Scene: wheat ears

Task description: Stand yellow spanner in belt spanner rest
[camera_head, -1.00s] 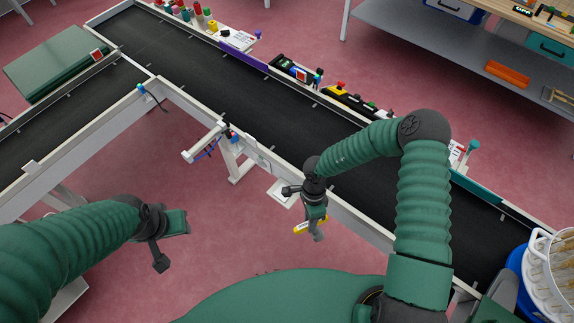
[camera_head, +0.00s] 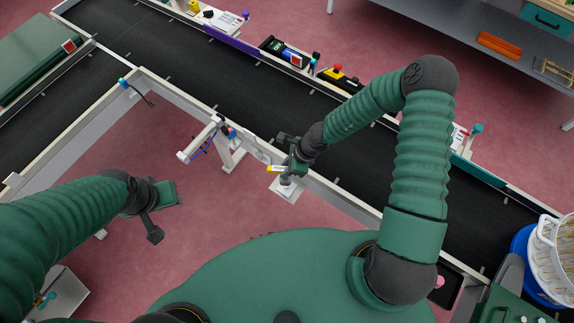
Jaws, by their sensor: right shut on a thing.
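A small pale fitting (camera_head: 257,151) sits on that rail just left of the gripper. I cannot tell whether it is the belt spanner rest, or whether the spanner touches it. My left gripper (camera_head: 164,214) has its fingers spread, is empty, and hangs over the floor at the left.
The black conveyor belt (camera_head: 215,90) runs diagonally past my right arm. A white bracket with blue and red parts (camera_head: 203,138) juts from the near rail. A blue container with a white rack (camera_head: 548,255) stands at the right. The floor (camera_head: 190,240) between my arms is clear.

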